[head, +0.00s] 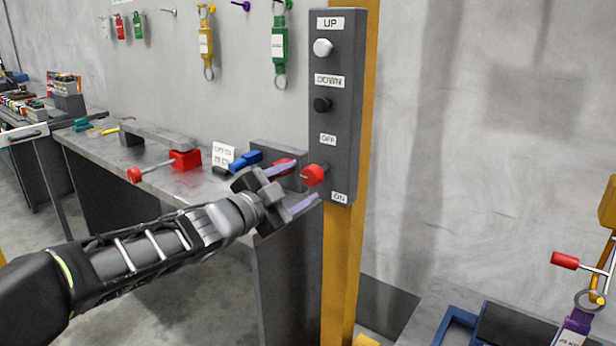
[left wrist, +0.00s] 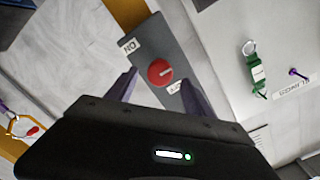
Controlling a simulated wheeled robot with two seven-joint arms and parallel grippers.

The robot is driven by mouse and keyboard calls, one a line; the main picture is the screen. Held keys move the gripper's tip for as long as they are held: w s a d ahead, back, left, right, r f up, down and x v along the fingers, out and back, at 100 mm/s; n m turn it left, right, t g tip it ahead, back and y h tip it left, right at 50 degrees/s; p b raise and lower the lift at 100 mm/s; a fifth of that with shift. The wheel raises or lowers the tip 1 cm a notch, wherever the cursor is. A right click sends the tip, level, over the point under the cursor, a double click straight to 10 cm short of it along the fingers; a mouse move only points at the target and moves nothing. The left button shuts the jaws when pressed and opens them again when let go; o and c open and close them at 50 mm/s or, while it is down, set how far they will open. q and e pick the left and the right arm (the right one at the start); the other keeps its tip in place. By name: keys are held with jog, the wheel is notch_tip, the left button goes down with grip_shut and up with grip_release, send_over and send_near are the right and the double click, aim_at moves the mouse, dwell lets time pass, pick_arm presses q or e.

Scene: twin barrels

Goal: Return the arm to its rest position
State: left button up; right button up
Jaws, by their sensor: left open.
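My left arm (head: 140,252) reaches in from the left in the head view. My left gripper (head: 300,184) is open, its two purple-grey fingers pointing at the lower part of a grey control panel (head: 348,120). A red knob (head: 314,175) on the panel sits near the fingertips, between the OFF and ON labels. In the left wrist view the red knob (left wrist: 160,72) shows between the open fingers, with a gap on each side. I see nothing held in the jaws. My right gripper is not in view.
The panel is on a yellow post (head: 345,270) and has a white button (head: 322,47) and a black button (head: 322,104). A grey workbench (head: 150,160) with a red-handled clamp (head: 186,160) is behind my arm. Tagged keys hang on the wall. A red-handled lever (head: 565,260) stands at right.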

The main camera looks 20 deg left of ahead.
pick_arm(q)
jog(key=shift+v, duration=1.25)
jog(key=s+d+f+n+g+y, duration=0.15)
jog(key=f+n, duration=0.25)
jog(key=f, duration=0.9)
jog(key=s+d+f+n+g, duration=0.3)
jog(key=f+n, duration=0.1)
jog(key=f, duration=0.9)
jog(key=s+d+f+n+g+y, duration=0.1)
jog(key=s+d+f+n+g, duration=0.2)
jog(key=f, duration=1)
jog(key=s+d+f+n+g, duration=0.2)
jog(key=s+d+f+g, duration=0.15)
jog(key=s+f, duration=0.85)
jog(key=s+d+f+n+g, duration=0.2)
jog(key=s+f+g, duration=0.3)
jog(key=s+f, duration=0.7)
notch_tip(320, 180, up, 19)
jog(key=s+p, duration=0.2)
jog(key=p, duration=1.3)
jog(key=shift+d+t+p, duration=0.15)
jog(key=shift+t+p, duration=0.15)
jog(key=shift+p, duration=0.1)
